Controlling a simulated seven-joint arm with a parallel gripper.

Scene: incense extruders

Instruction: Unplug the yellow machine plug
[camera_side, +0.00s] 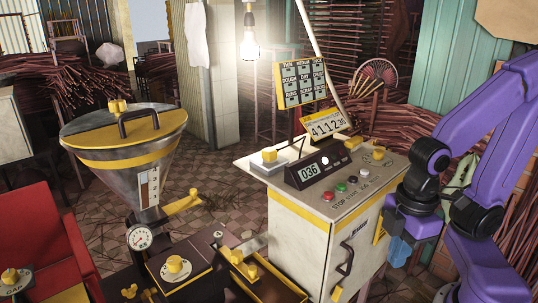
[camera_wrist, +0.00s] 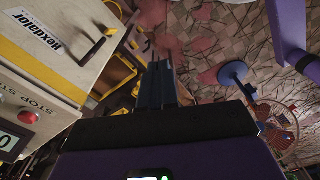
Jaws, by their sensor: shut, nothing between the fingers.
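I cannot pick out the yellow machine plug for certain in either view. The cream machine cabinet (camera_side: 315,235) with a yellow band stands left of my gripper in the side view. Its labelled door (camera_wrist: 60,30), with a dark handle, fills the upper left of the wrist view. My gripper (camera_side: 398,252) hangs beside the cabinet's right side, pointing down. In the wrist view the dark blue fingers (camera_wrist: 160,72) are together with nothing between them. The gap between my gripper and the cabinet is hard to judge.
A control panel with buttons and a display (camera_side: 309,170) tops the cabinet. A blue disc (camera_wrist: 232,73) and a wire fan (camera_wrist: 277,130) are at right in the wrist view.

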